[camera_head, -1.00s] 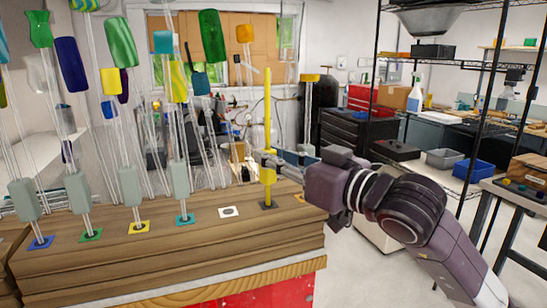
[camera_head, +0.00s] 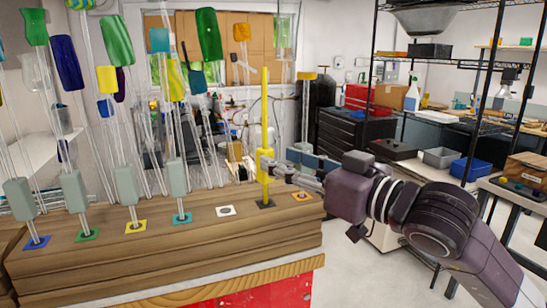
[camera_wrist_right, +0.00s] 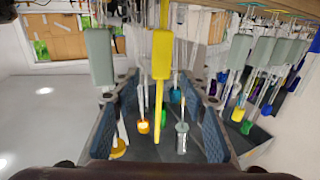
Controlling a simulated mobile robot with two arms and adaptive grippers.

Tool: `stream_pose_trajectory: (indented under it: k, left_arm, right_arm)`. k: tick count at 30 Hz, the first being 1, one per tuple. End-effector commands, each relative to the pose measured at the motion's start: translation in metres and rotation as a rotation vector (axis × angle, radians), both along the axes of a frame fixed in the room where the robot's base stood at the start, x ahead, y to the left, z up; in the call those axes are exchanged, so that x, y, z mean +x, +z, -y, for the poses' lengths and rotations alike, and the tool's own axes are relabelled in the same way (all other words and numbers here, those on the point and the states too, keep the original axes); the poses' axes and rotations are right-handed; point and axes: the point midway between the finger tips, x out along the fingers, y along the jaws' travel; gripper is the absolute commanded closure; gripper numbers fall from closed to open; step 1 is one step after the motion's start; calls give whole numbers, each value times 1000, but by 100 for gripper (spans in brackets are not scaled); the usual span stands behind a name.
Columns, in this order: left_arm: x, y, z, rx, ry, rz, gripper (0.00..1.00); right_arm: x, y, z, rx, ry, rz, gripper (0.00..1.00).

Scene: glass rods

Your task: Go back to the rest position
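A tall yellow glass rod (camera_head: 265,120) with a yellow grip block stands upright on the dark square near the right end of the wooden stand (camera_head: 180,250). My right gripper (camera_head: 282,168) is just to the right of this rod, at the height of its block. In the right wrist view the yellow rod (camera_wrist_right: 161,60) shows ahead, in line with the gap between my blue-padded fingers (camera_wrist_right: 160,85). The fingers are apart and hold nothing. My left gripper is not in view.
Several coloured rods with grey blocks (camera_head: 125,185) stand on the left of the stand. The white square (camera_head: 225,211) and orange square (camera_head: 303,197) show. A black shelf rack (camera_head: 430,60), a blue bin (camera_head: 470,168) and benches are at the right. Floor is clear at front right.

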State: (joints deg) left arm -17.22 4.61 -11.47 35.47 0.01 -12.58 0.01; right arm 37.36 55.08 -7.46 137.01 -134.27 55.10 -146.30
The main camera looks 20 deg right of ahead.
Motion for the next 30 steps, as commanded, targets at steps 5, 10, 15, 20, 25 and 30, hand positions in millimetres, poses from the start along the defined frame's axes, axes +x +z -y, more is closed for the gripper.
stream_pose_trajectory:
  k: [5,10,15,20,25,30]
  left_arm:
    - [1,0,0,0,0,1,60]
    - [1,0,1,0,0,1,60]
    - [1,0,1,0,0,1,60]
    - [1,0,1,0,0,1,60]
    - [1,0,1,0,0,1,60]
    - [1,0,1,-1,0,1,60]
  right_arm:
    - [-20,-2,10,-2,-1,-2,60]
    - [-30,-1,13,-1,1,-2,60]
    - [-33,-1,13,2,5,-2,60]
    - [-43,-12,-18,186,133,-86,60]
    - [-87,-9,-82,845,499,-397,60]
    - [-111,27,-68,1718,849,-786,60]
